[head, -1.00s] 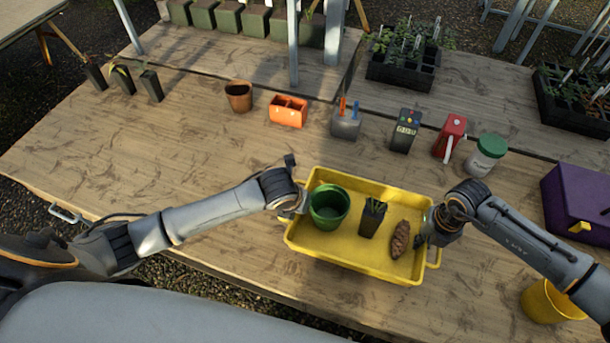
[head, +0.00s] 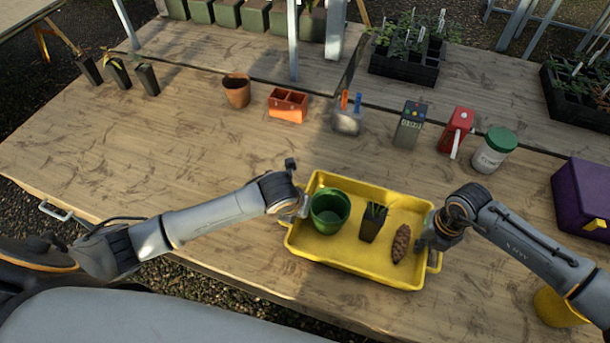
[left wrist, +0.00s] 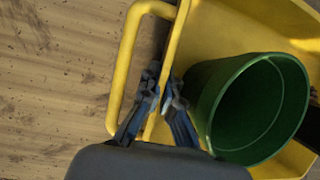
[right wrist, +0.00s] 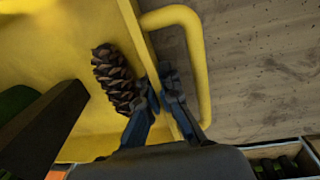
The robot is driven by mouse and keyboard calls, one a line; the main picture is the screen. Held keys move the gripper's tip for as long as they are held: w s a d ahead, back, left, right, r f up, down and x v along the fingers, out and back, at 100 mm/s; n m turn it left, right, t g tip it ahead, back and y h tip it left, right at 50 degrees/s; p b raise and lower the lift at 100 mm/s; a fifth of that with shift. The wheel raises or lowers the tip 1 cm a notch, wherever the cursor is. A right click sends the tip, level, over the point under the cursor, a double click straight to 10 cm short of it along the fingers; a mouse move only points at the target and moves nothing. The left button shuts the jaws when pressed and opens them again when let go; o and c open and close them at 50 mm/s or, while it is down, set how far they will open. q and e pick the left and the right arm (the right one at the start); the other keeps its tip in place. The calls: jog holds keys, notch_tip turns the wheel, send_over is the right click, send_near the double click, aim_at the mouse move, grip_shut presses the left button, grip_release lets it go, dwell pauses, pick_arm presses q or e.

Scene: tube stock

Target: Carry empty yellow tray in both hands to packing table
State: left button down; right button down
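The yellow tray (head: 340,262) is at the table's front, in front of me. It is not empty: it holds a green pot (head: 329,210) at the left, a small black pot with a green plant (head: 373,223) in the middle and a brown pine cone (head: 401,244) at the right. My left gripper (left wrist: 163,95) has its fingers on both sides of the tray's left wall, closed on it beside the handle. My right gripper (right wrist: 160,92) is closed on the right wall in the same way, near the cone. I cannot tell whether the tray touches the table.
Behind the tray stand a terracotta pot (head: 237,91), an orange holder (head: 288,106), a meter (head: 410,125), a red device (head: 457,131) and a green-lidded jar (head: 494,151). A purple box (head: 585,195) and a yellow pot (head: 556,308) are at the right. The table's left part is mostly clear.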

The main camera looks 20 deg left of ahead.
pick_arm(q)
jog(key=c, duration=1.5)
grip_release()
jog(key=shift+f, duration=0.1)
pick_arm(e)
jog(key=c, duration=1.5)
grip_release()
jog(key=shift+d+f, duration=0.1)
pick_arm(q)
jog(key=shift+a, duration=0.1)
jog(key=v, duration=0.8)
pick_arm(e)
jog(key=r, duration=0.8)
jog(key=d+r, duration=0.1)
jog(key=r, duration=0.3)
pick_arm(q)
jog(key=shift+s+f, duration=0.1)
jog(key=shift+s, duration=0.05)
pick_arm(e)
jog(key=shift+s, duration=0.1)
